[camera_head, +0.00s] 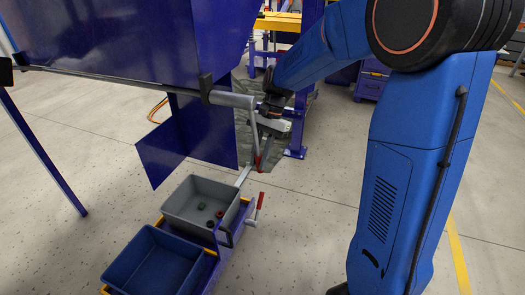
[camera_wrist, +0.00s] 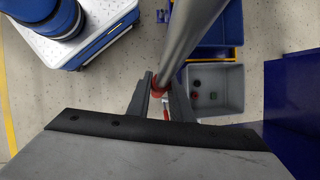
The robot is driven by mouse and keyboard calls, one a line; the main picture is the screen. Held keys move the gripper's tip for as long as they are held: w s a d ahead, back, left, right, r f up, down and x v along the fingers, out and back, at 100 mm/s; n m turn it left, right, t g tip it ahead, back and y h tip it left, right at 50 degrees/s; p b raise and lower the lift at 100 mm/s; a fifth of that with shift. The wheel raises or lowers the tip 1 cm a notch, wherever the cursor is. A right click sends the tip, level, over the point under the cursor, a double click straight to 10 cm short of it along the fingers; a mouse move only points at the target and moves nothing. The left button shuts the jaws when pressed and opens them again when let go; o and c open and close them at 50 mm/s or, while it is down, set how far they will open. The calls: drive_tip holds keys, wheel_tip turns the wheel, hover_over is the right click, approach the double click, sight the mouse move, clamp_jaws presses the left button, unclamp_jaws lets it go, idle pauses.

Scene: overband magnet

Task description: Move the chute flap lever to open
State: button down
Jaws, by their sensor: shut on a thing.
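The chute flap lever (camera_head: 254,125) is a grey bar that hangs down from a grey sleeve on a long dark rod, with a red part at its low end. In the wrist view the lever (camera_wrist: 195,30) runs from the top edge down to a red collar (camera_wrist: 160,91) between the fingers. My gripper (camera_head: 263,162) is shut on the lever's red end; its fingers also show in the wrist view (camera_wrist: 164,88). The blue flap plate (camera_head: 160,155) hangs slanted below the blue chute (camera_head: 120,40). Part of the grip is hidden by the fingers.
A grey bin (camera_head: 178,210) with a few small dark and red pieces and a blue bin (camera_head: 135,277) stand below the chute. A second red-handled crank (camera_head: 260,204) sits beside the grey bin. A blue post (camera_head: 45,150) stands at left. Floor is clear at centre right.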

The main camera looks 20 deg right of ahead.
drive_tip(key=s+a+r+g+y, duration=0.4)
drive_tip(key=s+a+g+y, duration=0.2)
drive_tip(key=s+a, duration=0.5)
drive_tip(key=shift+s+a+m+g, duration=0.15)
drive_tip(key=shift+s+m+g, duration=0.5)
drive_tip(key=shift+s, duration=1.55)
drive_tip(key=shift+n+g, duration=0.25)
drive_tip(key=c, duration=1.6)
unclamp_jaws()
drive_tip(key=v, duration=1.7)
drive_tip(key=shift+w+d+f, duration=0.1)
drive_tip(key=shift+d, duration=0.1)
